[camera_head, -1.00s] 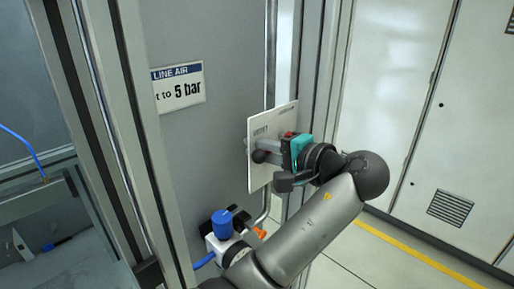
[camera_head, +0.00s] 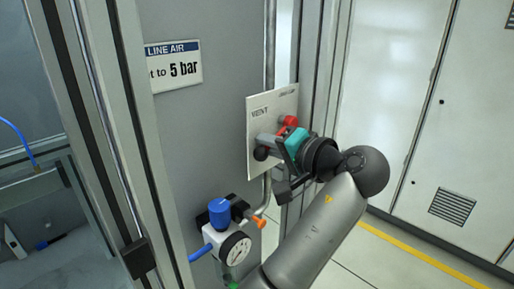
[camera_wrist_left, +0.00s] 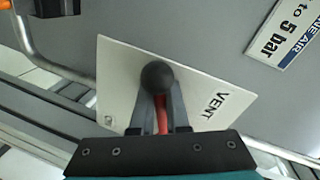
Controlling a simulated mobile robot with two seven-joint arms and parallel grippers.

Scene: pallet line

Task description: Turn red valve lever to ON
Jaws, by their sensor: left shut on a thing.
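The red valve lever (camera_wrist_left: 162,115) has a black ball knob (camera_wrist_left: 158,77) at its end. It is mounted in front of a white plate (camera_head: 259,115) marked VENT, and some of its red shows above my gripper in the head view. My left gripper (camera_head: 267,144) is shut on the lever, with its grey fingers on either side of the red bar and the knob at the fingertips. In the wrist view the fingers hide part of the lever. The ON marking cannot be read. My right gripper is not in view.
A regulator with a blue knob (camera_head: 220,213) and a round gauge (camera_head: 235,249) sits below the plate, close to my left arm. A LINE AIR 5 bar sign (camera_head: 176,68) is at upper left. Frame posts stand beside the panel. Grey cabinets (camera_head: 400,90) stand at right.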

